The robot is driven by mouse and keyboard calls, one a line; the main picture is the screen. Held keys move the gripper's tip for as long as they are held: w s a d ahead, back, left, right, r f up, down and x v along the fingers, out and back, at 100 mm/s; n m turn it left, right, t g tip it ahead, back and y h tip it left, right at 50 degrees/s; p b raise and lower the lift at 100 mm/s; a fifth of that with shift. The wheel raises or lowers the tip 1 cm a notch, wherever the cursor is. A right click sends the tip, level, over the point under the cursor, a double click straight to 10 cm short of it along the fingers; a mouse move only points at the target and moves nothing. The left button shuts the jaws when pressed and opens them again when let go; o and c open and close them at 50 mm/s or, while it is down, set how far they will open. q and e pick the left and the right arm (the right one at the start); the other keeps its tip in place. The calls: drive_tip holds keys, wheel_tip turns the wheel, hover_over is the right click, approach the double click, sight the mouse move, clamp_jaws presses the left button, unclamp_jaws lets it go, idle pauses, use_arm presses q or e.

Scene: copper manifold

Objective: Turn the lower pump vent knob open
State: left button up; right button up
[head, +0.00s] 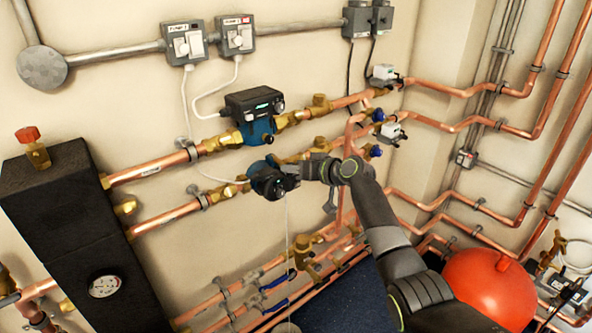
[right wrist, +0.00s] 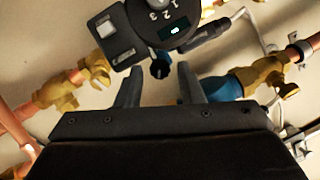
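The lower pump (head: 258,168) is on the lower copper line in the head view, largely hidden behind my right gripper (head: 280,183). In the right wrist view, its dark round face (right wrist: 172,22) carries the digits 1, 2, 3 and a small lit display. A small dark knob (right wrist: 159,69) sticks out below that face. My right gripper (right wrist: 158,80) is open, one finger on each side of the knob. Gaps show between the fingers and the knob, though I cannot tell the depth. My left gripper is not in view.
The upper pump (head: 254,108) sits just above on its own copper line. A black manifold block (head: 70,220) with a gauge stands at the left. Lower pipes with blue-handled valves (head: 278,281) and a red vessel (head: 488,290) lie below and right.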

drive_tip(key=shift+o, duration=0.6)
drive_tip(key=shift+s+d, duration=0.1)
drive_tip(key=b+v, duration=0.2)
drive_tip(key=v, duration=1.5)
drive_tip(key=shift+r, duration=0.1)
